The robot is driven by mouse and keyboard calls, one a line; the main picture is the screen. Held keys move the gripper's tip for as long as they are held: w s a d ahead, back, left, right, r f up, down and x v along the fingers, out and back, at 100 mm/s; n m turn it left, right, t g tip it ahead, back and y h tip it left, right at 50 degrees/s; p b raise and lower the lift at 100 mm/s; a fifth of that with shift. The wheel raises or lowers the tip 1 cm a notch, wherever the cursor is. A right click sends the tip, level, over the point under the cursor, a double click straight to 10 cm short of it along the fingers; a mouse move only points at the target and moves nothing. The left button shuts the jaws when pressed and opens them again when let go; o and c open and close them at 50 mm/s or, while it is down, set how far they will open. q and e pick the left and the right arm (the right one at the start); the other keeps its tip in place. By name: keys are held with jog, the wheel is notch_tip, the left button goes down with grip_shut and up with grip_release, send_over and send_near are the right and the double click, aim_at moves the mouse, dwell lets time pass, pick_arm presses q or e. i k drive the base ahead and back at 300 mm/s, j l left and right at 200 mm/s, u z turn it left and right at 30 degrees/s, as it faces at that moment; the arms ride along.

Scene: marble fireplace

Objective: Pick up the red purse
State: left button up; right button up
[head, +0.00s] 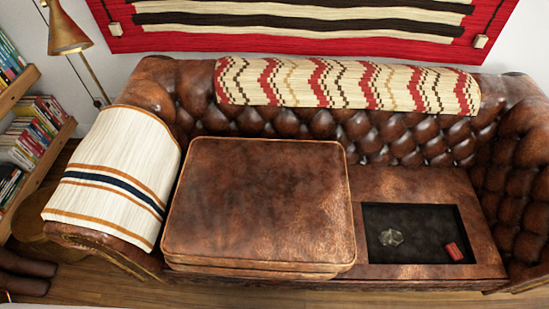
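The red purse (454,251) is a small red item lying in the right part of a dark, sunken compartment (420,220) in the seat of a brown leather sofa. It lies near the compartment's front right corner. Neither of my grippers can be made out in the head view, so nothing is seen touching the purse.
A grey crumpled item (391,237) lies left of the purse in the compartment. Thick brown seat cushions (260,205) are stacked left of the opening. The sofa's tufted back and right arm (525,160) rise around it. Bookshelves (35,130) and a brass lamp (67,32) stand left.

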aim_at(454, 253)
jog(key=z, duration=1.95)
jog(key=i+l+u, duration=0.15)
jog(key=i+l, duration=0.15)
jog(key=i+l+u, duration=0.1)
jog(key=i+l, duration=0.15)
jog(key=i+l+u, duration=0.15)
jog(key=i+l, duration=0.15)
jog(key=l, duration=0.15)
jog(key=i+l+u, duration=0.1)
jog(key=l, duration=0.3)
jog(key=i+l+u, duration=0.15)
jog(key=i+l, duration=0.2)
jog(key=i+l+u, duration=0.1)
jog(key=l, duration=0.4)
jog(key=i, duration=0.1)
